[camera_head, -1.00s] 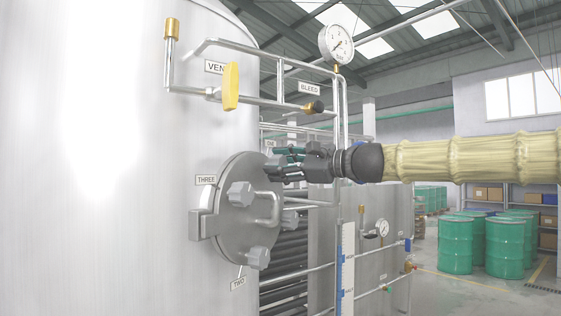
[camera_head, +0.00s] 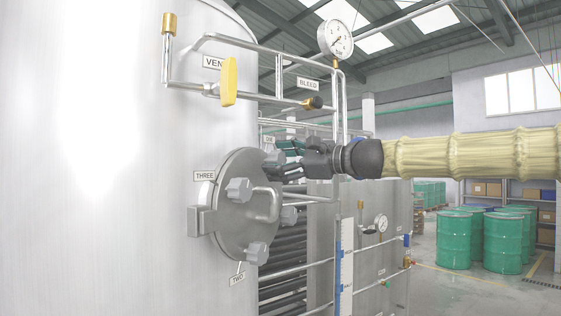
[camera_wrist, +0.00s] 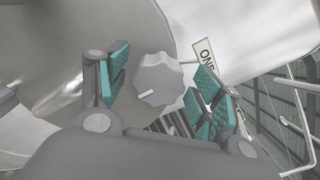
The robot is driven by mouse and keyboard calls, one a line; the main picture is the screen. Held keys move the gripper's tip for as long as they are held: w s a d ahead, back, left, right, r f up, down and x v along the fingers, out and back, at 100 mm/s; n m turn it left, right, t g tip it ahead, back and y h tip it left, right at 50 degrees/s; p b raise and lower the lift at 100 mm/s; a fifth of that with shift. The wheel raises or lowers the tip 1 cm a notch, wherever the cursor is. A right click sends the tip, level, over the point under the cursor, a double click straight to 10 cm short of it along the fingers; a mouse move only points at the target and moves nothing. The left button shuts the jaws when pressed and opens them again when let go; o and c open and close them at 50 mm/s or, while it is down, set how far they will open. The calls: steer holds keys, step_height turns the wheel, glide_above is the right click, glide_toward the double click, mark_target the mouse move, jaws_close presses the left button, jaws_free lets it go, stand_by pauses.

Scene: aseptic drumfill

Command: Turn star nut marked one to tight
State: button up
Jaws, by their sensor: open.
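The star nut marked one (camera_wrist: 158,80) is a grey lobed knob with a pale mark on its face, beside the ONE label (camera_wrist: 206,55) in the wrist view. My gripper (camera_wrist: 162,77) is open, with one teal-padded finger on each side of the nut. Gaps show between the pads and the nut, and no contact is visible. In the head view my gripper (camera_head: 283,160) is at the upper right edge of the round hatch (camera_head: 240,205). Its fingers and the hatch edge hide the nut there.
Other star nuts sit on the hatch, including one near the THREE label (camera_head: 204,176) and one near the TWO label (camera_head: 238,280). A hatch handle (camera_head: 268,203), pipes, a yellow valve handle (camera_head: 228,82) and a pressure gauge (camera_head: 335,38) are close by. Green drums (camera_head: 455,240) stand far right.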

steer(key=v, duration=1.2)
stand_by(0.3)
